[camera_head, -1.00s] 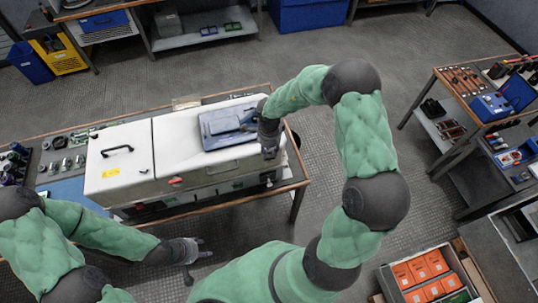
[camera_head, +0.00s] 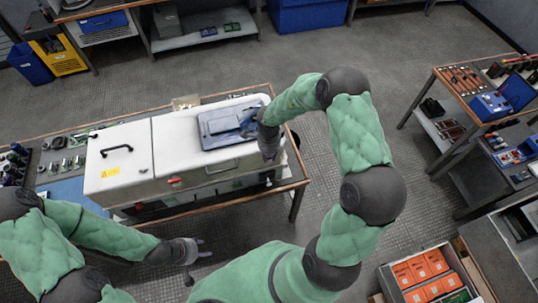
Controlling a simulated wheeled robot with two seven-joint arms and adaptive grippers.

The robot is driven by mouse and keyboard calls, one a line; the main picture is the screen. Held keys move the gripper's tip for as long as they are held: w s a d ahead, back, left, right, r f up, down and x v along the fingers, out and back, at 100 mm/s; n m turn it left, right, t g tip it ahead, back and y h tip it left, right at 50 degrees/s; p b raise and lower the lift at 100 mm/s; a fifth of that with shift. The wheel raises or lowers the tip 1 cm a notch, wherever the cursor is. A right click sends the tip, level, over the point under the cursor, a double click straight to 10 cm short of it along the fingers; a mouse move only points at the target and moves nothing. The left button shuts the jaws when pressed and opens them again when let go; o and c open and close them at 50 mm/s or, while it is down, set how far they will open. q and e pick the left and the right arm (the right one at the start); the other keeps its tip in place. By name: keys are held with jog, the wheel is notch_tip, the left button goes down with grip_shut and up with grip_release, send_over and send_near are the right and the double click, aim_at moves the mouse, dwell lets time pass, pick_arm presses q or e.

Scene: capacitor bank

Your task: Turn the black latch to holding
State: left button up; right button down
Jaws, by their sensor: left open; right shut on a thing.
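A white capacitor bank cabinet (camera_head: 183,147) stands on a table, with a blue-grey panel (camera_head: 220,127) on its right-hand top. My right gripper (camera_head: 249,131) is at the panel's right edge, shut on a small dark part that I take to be the black latch. The gripper and wrist mostly hide this part, so its angle cannot be told. My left gripper (camera_head: 203,248) is open and empty, low in front of the table and apart from the cabinet.
A black handle (camera_head: 117,149) stands up on the cabinet's left lid. Small metal parts (camera_head: 68,163) lie on the table's left end. A workbench with a blue case (camera_head: 491,105) stands at right, and a crate of orange boxes (camera_head: 420,268) at lower right. The floor between is clear.

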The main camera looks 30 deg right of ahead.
jog(key=m+p, duration=0.3)
jog(key=p, duration=0.1)
jog(key=shift+a+r, duration=0.1)
jog(key=shift+r, duration=0.05)
jog(key=m+p, duration=0.2)
jog(key=m, duration=0.2)
jog(key=shift+p, duration=0.35)
jog(key=m+p, duration=0.1)
jog(key=m, duration=0.3)
jog(key=shift+w+a+m+p, duration=0.1)
jog(key=shift+m+p, duration=0.2)
jog(key=shift+p, duration=0.1)
jog(key=m, duration=0.4)
jog(key=shift+f+m+p, duration=0.2)
jog(key=shift+m+p, duration=0.1)
jog(key=shift+m, duration=0.1)
jog(key=c, duration=1.4)
grip_release()
jog(key=shift+w, duration=0.1)
